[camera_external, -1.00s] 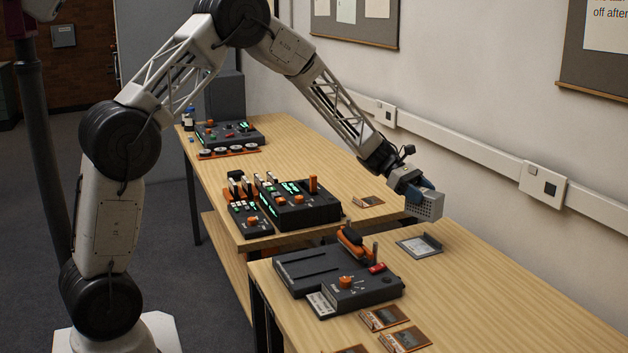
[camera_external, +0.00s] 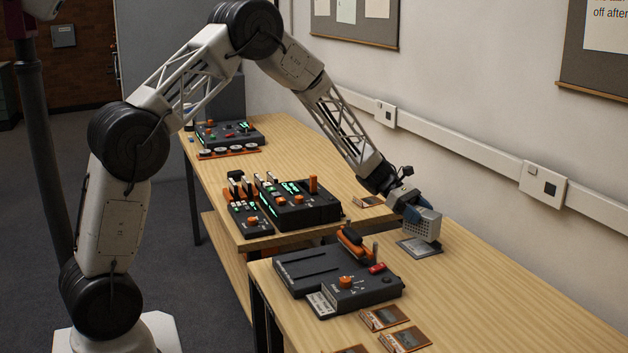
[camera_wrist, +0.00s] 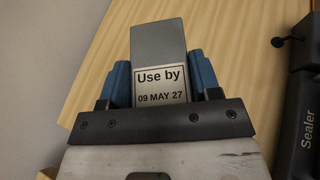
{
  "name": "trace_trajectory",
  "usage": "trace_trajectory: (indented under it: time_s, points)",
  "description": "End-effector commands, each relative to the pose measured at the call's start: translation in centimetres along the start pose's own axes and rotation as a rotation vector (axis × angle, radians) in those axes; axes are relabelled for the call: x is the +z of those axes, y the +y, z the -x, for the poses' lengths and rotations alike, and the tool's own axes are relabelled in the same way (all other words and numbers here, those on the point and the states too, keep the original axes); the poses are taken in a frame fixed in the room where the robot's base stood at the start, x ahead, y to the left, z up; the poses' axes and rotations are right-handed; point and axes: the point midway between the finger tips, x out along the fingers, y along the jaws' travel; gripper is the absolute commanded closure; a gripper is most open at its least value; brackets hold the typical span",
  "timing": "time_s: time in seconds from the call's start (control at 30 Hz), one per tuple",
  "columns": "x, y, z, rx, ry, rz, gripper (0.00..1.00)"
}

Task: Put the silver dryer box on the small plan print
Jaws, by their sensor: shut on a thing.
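The silver dryer box (camera_external: 428,227), light grey with a perforated side, is held between the blue fingers of my gripper (camera_external: 416,211). In the wrist view the box (camera_wrist: 158,42) stands between both blue fingers, with a white label reading "Use by 09 MAY 27". A small flat grey sheet with a dark border (camera_external: 420,250), which looks like the small plan print, lies on the near table. The box is right above the sheet and hides part of it; I cannot tell whether they touch. The sheet does not show in the wrist view.
A dark sealer (camera_external: 340,280) with an orange-handled lever stands left of the sheet; its edge also shows in the wrist view (camera_wrist: 303,125). Brown-framed cards (camera_external: 404,339) lie in front. The wall is close behind. The near table's right side is clear.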

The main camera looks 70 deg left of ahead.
Motion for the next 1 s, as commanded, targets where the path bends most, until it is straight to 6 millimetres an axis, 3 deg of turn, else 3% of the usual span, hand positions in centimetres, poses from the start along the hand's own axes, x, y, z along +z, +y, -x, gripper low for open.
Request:
trace_trajectory:
  time_s: [0.17,0.5,1.0]
  points:
    - [-0.3,0.0,-0.1,0.000,0.000,0.001,0.75]
    - [-3.1,0.0,-1.3,0.001,0.000,0.001,0.75]
    - [-3.7,0.0,-1.5,0.000,0.000,0.000,0.75]
